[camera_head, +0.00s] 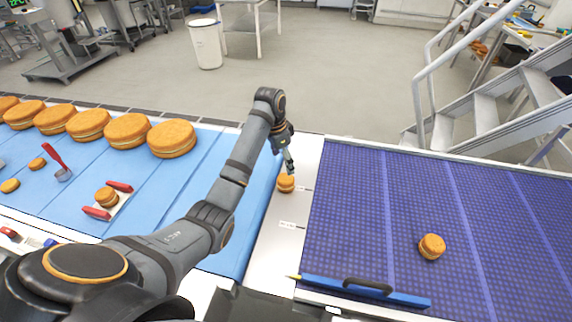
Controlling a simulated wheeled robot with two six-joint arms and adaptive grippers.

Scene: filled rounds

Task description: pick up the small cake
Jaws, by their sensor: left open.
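A small golden-brown filled cake (286,183) sits on the pale strip between the blue and purple surfaces. My left gripper (290,167) is open, with its fingertips just above and behind this cake; I cannot tell if they touch it. Another small cake (432,246) stands alone on the purple belt (360,200) at the right. A third small cake (107,197) sits on a small white holder with red sides on the blue surface. My right gripper is not in view.
Several large filled rounds (172,138) line the back of the blue surface (240,225). A red-handled tool (56,160) and small discs (37,163) lie at the left. A blue bar with a black handle (365,292) lies along the front of the purple belt.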

